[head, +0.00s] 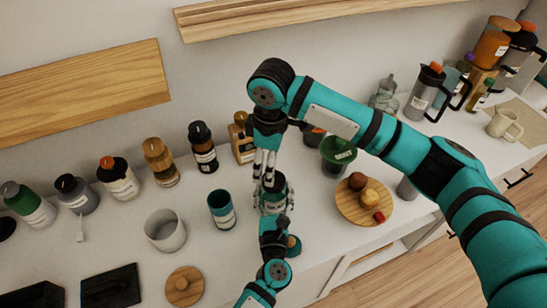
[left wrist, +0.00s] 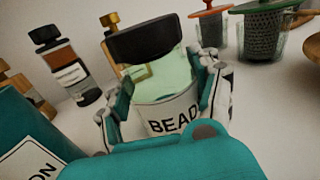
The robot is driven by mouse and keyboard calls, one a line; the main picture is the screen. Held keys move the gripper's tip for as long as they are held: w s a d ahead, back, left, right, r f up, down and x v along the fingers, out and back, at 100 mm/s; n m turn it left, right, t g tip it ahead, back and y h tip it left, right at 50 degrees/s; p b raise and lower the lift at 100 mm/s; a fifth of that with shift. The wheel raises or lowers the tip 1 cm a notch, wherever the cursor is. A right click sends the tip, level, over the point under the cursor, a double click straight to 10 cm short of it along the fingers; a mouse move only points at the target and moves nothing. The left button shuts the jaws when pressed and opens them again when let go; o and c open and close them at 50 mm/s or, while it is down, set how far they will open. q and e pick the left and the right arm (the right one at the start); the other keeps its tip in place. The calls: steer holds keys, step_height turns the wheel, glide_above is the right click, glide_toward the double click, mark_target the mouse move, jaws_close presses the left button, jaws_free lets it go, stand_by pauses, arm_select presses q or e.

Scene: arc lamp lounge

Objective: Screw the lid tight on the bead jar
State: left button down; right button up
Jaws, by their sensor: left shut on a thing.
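The bead jar (head: 273,203) stands on the white counter, its label reading "BEAD" in the left wrist view (left wrist: 170,118). It looks pale green with a wide black lid (left wrist: 153,42) on its top. Whether the lid is fully tight cannot be told. My left gripper (head: 273,200) is shut around the jar's body, a finger on each side in the left wrist view. My right gripper (head: 266,174) points down from above over the lid in the head view and hides part of it. Its fingers look close together; contact with the lid is not clear.
A teal cup (head: 221,210) and a white pot (head: 165,231) stand left of the jar. Several bottles line the wall behind. A round wooden board (head: 349,212) with small items lies to the right. A wooden disc (head: 183,286) lies near the front.

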steer(key=n, duration=0.1)
steer(key=d+n, duration=0.1)
steer(key=shift+w+r+n, duration=0.1)
steer(key=shift+r+n, duration=0.25)
steer(key=shift+n, duration=0.05)
steer(key=shift+f, duration=4.05)
steer(key=c, duration=1.2)
steer(key=o, duration=1.3)
steer(key=shift+r, duration=0.1)
